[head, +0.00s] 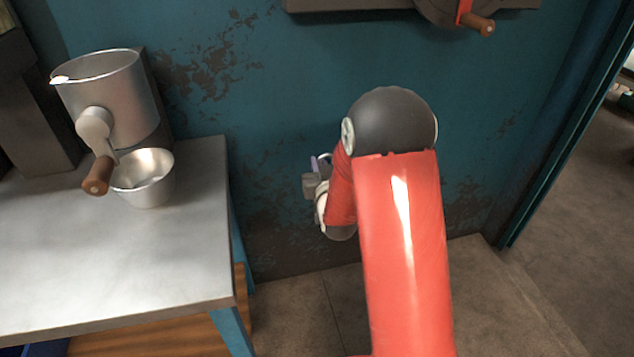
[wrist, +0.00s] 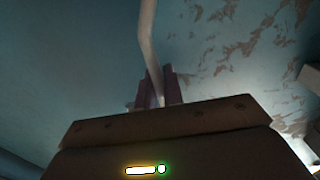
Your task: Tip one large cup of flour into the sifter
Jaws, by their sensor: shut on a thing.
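The sifter (head: 108,95) is a metal cylinder with a side crank and wooden knob, standing over the table at the left of the head view. My gripper (wrist: 157,88) shows its two dark fingers in the wrist view, shut on a thin, pale, bent handle (wrist: 147,35). The handle runs up out of the picture, so whatever it belongs to is out of sight; I cannot see a cup or any flour. In the head view my gripper is mostly hidden behind my red arm, right of the table and well apart from the sifter.
A small metal bowl (head: 145,178) stands on the metal table (head: 150,265) below the sifter. The worn teal wall (head: 270,130) is close behind my gripper. Another crank with a wooden knob (head: 480,25) is on the wall above. The table's front is clear.

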